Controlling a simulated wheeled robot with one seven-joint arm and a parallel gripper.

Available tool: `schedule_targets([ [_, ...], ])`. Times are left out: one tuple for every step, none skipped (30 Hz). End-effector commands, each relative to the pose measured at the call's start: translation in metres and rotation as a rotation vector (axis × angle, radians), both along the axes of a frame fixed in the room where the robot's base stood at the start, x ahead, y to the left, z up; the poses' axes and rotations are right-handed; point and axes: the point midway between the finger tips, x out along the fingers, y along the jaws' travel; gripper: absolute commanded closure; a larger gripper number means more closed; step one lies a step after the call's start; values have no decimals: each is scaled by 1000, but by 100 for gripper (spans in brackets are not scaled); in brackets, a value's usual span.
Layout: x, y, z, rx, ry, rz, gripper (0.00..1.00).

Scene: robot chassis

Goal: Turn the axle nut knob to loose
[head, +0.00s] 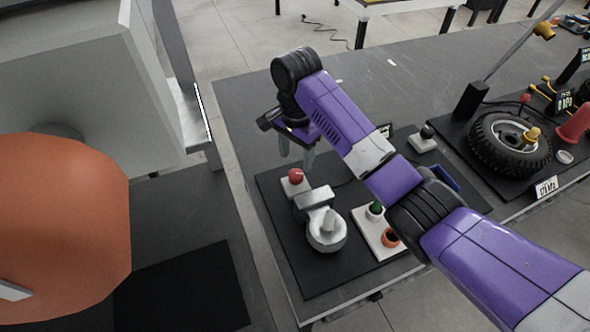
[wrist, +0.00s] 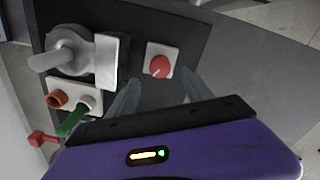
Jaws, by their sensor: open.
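A round red knob (head: 295,175) with a light pointer mark sits on a small white square plate, beside a grey hub-like part (head: 326,229). I take it for the axle nut knob, though no label is readable. In the wrist view the red knob (wrist: 160,66) shows just beyond the fingertips, roughly centred between them. My gripper (head: 297,160) is open and empty, pointing down over the far end of the black mat. Its two grey fingers also show in the wrist view (wrist: 160,78). I see no contact with the knob.
A white block with a green piece (head: 375,207) and an orange ring (head: 391,237) stands right of the hub part. A black knob on a white plate (head: 427,133) lies farther right. A tyre (head: 510,143) lies on another mat. Dark bench top is free beyond the mat.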

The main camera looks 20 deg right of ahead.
Motion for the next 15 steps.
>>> schedule_targets([
  [-1,-1,-8,-1,4,-1,41],
  [-1,-1,-13,-1,4,-1,41],
  [-1,-1,-20,-1,4,0,41],
  [-1,-1,-25,0,3,0,41],
  [-1,-1,-29,-1,4,0,41],
  [-1,0,-35,-1,3,1,41],
  [-1,0,-39,-1,2,1,41],
  [-1,0,-43,-1,2,1,41],
  [-1,0,-48,-1,2,1,41],
  [-1,0,-50,-2,1,2,41],
  [-1,0,-53,-1,0,2,41],
  [0,0,-56,-1,0,2,41],
  [0,0,-58,-1,0,1,41],
  [0,-1,-59,-1,0,1,41],
  [0,-1,-60,-1,0,2,41],
])
